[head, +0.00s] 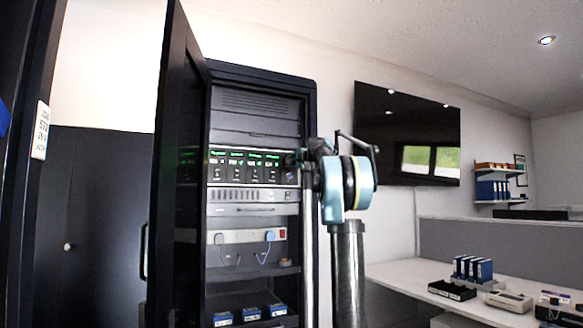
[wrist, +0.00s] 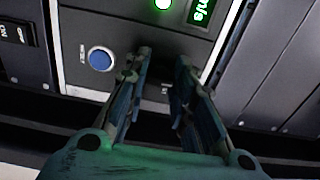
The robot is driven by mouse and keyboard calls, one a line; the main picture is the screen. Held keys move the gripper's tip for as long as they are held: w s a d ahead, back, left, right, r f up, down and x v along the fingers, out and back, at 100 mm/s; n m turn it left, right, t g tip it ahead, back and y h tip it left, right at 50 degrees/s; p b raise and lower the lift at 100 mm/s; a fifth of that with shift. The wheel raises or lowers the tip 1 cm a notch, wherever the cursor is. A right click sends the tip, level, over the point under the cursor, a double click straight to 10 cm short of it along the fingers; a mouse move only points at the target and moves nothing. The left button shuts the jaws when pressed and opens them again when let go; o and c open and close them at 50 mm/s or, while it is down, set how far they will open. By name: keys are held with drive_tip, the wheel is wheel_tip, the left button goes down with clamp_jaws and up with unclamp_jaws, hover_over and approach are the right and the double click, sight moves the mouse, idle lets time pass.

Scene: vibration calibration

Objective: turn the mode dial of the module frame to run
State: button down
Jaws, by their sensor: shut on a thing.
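The module frame (head: 245,168) is a row of dark modules with green displays in the open rack. My gripper (head: 298,159) reaches its right end in the head view. In the wrist view my gripper (wrist: 163,72) has a finger on each side of a small spot low on a grey module panel (wrist: 120,28). It is shut on what I take to be the mode dial, but the fingers hide the dial and its pointer cannot be read. Small lettering by the fingers is too blurred to read. A blue round button (wrist: 101,59) is just left of the fingers.
A lit green lamp (wrist: 163,4) and a green display (wrist: 201,12) are above the fingers. A black switch (wrist: 17,34) is at far left. The rack's open door (head: 180,150) stands left of the modules. A desk (head: 400,272) with small items is at right.

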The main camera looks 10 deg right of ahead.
drive_tip(key=shift+a+f, duration=0.1)
drive_tip(key=shift+a, duration=0.05)
drive_tip(key=c, duration=1.4)
unclamp_jaws()
drive_tip(key=shift+o, duration=0.2)
drive_tip(key=v, duration=1.1)
drive_tip(key=shift+s+d, duration=0.2)
drive_tip(key=shift+s, duration=0.15)
drive_tip(key=shift+f, duration=0.1)
